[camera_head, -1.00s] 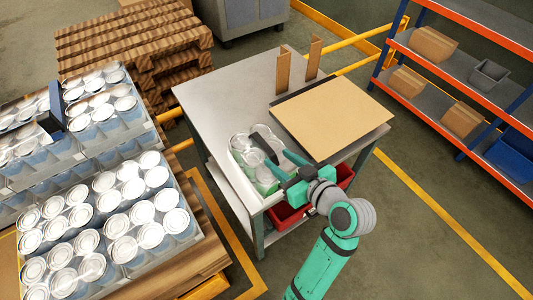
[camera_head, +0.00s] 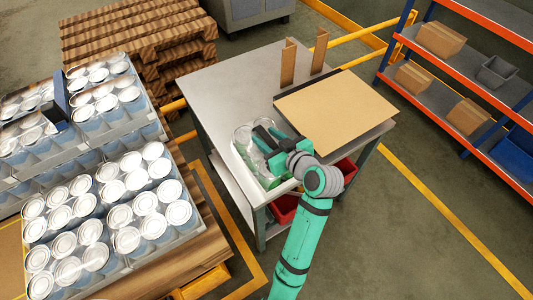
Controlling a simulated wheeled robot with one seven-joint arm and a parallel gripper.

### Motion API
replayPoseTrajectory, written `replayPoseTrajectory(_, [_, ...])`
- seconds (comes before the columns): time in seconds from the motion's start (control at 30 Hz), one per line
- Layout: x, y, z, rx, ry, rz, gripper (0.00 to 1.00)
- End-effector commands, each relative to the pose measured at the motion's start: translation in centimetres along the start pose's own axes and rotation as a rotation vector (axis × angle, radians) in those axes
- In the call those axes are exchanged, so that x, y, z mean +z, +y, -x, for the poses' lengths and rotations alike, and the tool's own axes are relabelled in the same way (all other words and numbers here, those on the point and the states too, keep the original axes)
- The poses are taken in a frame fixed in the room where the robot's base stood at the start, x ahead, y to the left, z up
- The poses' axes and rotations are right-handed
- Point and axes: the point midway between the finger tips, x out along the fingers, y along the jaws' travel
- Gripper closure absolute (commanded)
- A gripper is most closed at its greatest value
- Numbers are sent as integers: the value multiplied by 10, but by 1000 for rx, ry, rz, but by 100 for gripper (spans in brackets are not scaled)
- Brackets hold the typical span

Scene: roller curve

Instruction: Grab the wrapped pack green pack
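The wrapped green pack (camera_head: 243,145) lies on the near left part of the grey worktable. Its clear wrap and round tops show, with green at its lower side. My gripper (camera_head: 265,138) is over the pack, its dark fingers reaching across the pack's upper right part. The fingers look parted, but the wrist and the teal gripper body cover part of the pack. I cannot tell whether the fingers touch it.
A brown board (camera_head: 335,112) lies on the table right of the pack, with two upright brown posts (camera_head: 289,62) behind it. Wrapped packs of cans (camera_head: 150,195) stand on a pallet at left. An orange and blue shelf (camera_head: 440,75) stands at right. The table's back left is clear.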

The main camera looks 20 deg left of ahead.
Motion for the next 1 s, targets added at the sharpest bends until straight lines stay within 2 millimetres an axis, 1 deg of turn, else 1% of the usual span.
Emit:
replayPoseTrajectory(0.1, [0,0,-4,2,0,0,61])
replayPoseTrajectory(0.27, [0,0,-4,2,0,0,61])
replayPoseTrajectory(0.3, [0,0,-4,2,0,0,66])
replayPoseTrajectory(0.37, [0,0,-4,2,0,0,80])
replayPoseTrajectory(0.4, [0,0,-4,2,0,0,90])
replayPoseTrajectory(0.43, [0,0,-4,2,0,0,97])
replayPoseTrajectory(0.47, [0,0,-4,2,0,0,100])
replayPoseTrajectory(1.0, [0,0,-4,2,0,0,100])
